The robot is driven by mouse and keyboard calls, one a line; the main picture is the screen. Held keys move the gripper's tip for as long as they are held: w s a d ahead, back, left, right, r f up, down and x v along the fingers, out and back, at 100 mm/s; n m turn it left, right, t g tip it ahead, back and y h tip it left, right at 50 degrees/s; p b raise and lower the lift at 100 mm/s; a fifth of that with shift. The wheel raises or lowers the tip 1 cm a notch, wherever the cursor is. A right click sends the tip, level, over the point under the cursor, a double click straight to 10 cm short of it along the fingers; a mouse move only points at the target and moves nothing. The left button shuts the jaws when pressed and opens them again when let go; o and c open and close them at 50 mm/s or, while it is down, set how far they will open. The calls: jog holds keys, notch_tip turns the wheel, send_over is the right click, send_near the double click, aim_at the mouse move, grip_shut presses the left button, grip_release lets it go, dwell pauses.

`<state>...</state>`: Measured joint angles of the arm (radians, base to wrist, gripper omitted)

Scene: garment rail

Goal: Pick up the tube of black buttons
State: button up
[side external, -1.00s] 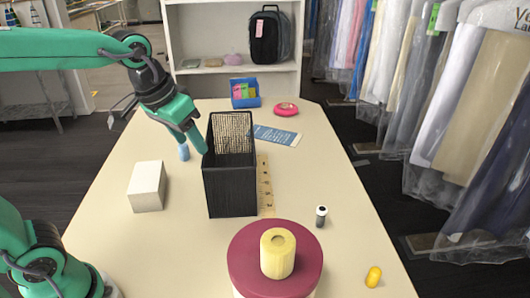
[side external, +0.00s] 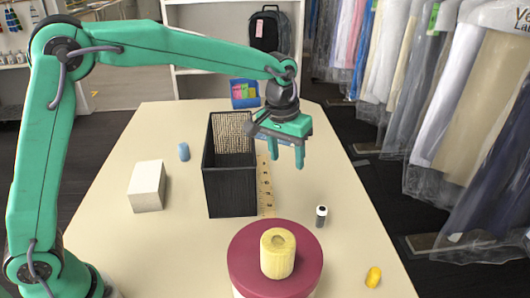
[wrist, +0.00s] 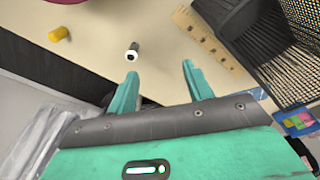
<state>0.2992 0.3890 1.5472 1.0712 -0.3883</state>
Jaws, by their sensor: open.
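The tube of black buttons (side external: 321,216) is a small clear cylinder with dark contents and a white end. It stands on the table to the right of the black mesh basket. My gripper (side external: 287,160) is open and empty, above the table, up and to the left of the tube and farther back in the side view. In the wrist view the tube (wrist: 132,51) shows just beyond the two open fingertips (wrist: 158,68), a little left of the midpoint between them. Nothing hides the tube.
The black mesh basket (side external: 229,185) stands left of the gripper, with a wooden ruler (side external: 265,190) beside it. A maroon round stand (side external: 245,260) bears a yellow spool (side external: 277,255). A yellow capsule-shaped object (side external: 373,277) lies at the front right. A white box (side external: 147,187) and blue cylinder (side external: 184,152) are left.

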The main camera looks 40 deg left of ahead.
jog(key=g, duration=0.1)
send_over(323, 211)
jog(key=a, duration=0.1)
jog(key=f, duration=1)
jog(key=shift+w+f, duration=0.2)
jog(key=shift+f, duration=0.15)
jog(key=shift+w+d+f+g, duration=0.1)
jog(key=shift+d+f+g, duration=0.25)
jog(key=shift+f, duration=0.15)
jog(key=shift+a+f, duration=0.15)
jog(key=shift+f, duration=3.75)
jog(key=c, duration=1.1)
jog(key=shift+o, duration=0.2)
jog(key=shift+r, duration=0.1)
jog(key=shift+w+r, duration=0.1)
jog(key=shift+r, duration=0.55)
jog(key=r, duration=0.3)
jog(key=shift+s+d+r, duration=0.1)
jog(key=shift+s+d, duration=0.2)
jog(key=shift+s, duration=0.05)
jog(key=s+d+r, duration=0.6)
jog(key=s, duration=0.3)
jog(key=shift+r, duration=0.2)
